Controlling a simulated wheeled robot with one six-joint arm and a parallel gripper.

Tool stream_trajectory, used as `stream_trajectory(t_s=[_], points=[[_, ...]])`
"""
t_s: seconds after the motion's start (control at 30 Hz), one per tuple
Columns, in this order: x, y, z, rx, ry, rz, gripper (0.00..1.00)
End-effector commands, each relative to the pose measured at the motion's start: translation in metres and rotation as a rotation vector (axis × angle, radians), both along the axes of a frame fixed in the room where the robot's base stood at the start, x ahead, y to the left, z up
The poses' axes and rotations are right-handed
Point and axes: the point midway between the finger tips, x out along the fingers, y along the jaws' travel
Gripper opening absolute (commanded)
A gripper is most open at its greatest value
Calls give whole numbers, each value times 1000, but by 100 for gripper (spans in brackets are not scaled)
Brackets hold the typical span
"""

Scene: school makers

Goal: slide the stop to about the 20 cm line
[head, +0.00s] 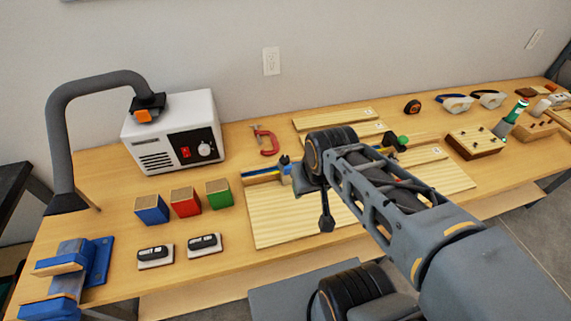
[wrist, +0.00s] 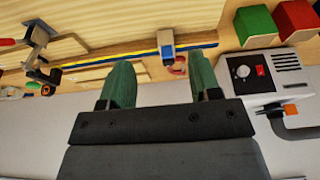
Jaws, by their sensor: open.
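The stop (wrist: 167,47) is a small blue block with a pale face, sitting on a long rail (wrist: 110,58) with yellow and blue strips. In the head view, the rail (head: 262,175) shows left of my arm, which covers its middle. My gripper (wrist: 160,82) is open with two green fingers spread apart. In the wrist view the stop appears between and beyond the fingertips, with nothing held. In the head view my arm hides the fingers. The scale marks are too small to read.
A red clamp (head: 267,140) lies behind the rail. Blue (head: 152,209), red (head: 186,201) and green (head: 218,194) blocks stand to the left, before a white machine (head: 175,130). A pale board (head: 290,220) lies in front of the rail.

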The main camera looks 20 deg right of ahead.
Motion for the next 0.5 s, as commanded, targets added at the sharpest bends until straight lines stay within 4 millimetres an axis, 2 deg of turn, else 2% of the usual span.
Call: stream_trajectory(t_s=[0.07,0.17,0.5], points=[[1,0,-5,0,48,-1,57],[15,-1,-7,-1,113,-3,57],[114,-2,-14,-2,302,-10,57]])
